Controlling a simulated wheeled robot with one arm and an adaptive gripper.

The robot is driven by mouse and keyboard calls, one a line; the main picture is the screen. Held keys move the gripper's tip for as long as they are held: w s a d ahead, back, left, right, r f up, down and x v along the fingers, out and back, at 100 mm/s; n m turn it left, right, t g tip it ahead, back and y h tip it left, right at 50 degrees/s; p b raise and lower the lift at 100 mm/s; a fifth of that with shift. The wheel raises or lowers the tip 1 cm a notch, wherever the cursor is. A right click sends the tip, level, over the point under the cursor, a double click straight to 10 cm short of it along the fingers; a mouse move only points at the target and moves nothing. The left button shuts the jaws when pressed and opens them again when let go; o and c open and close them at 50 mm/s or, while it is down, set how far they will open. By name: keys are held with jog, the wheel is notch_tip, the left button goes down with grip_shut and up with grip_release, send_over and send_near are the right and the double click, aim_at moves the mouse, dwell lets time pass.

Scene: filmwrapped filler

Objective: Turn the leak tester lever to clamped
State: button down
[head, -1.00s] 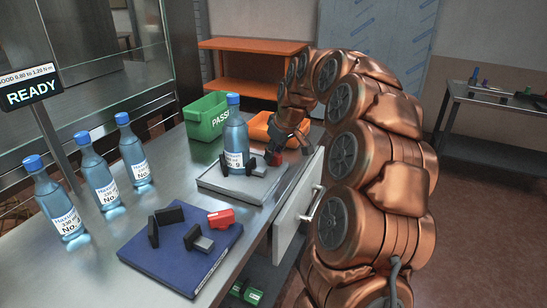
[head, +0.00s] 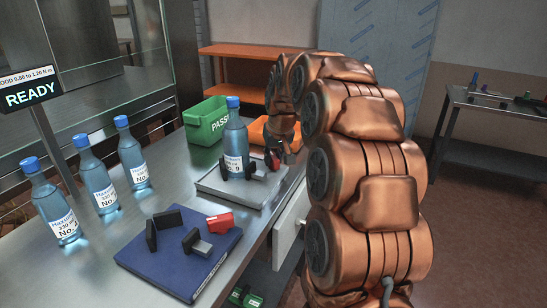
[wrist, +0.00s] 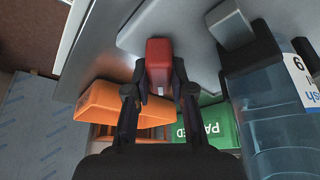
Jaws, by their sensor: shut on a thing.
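The grey fixture plate (head: 215,184) lies on the steel bench. A blue bottle labelled No. 9 (head: 236,140) stands upright on it between black jaw blocks. The fixture's red lever (head: 271,161) is at its far right corner. It also shows in the wrist view as a red block (wrist: 160,62) between my fingers. My gripper (head: 279,160) is shut on this lever, with one finger on each side. In the wrist view the gripper (wrist: 156,85) reaches over the plate edge. The lever's pivot is hidden.
A blue fixture (head: 165,262) with its own red lever (head: 221,222) lies in front, empty. Several bottles (head: 97,178) stand at left below a READY display (head: 32,94). A green bin (head: 206,120) and an orange tray (head: 258,131) are behind. A drawer front (head: 287,222) is below the bench edge.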

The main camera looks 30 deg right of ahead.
jog(key=c, duration=1)
grip_release()
jog(key=shift+r, duration=0.15)
jog(key=v, duration=1.1)
jog(key=shift+s+r, duration=0.25)
jog(key=shift+r, duration=0.1)
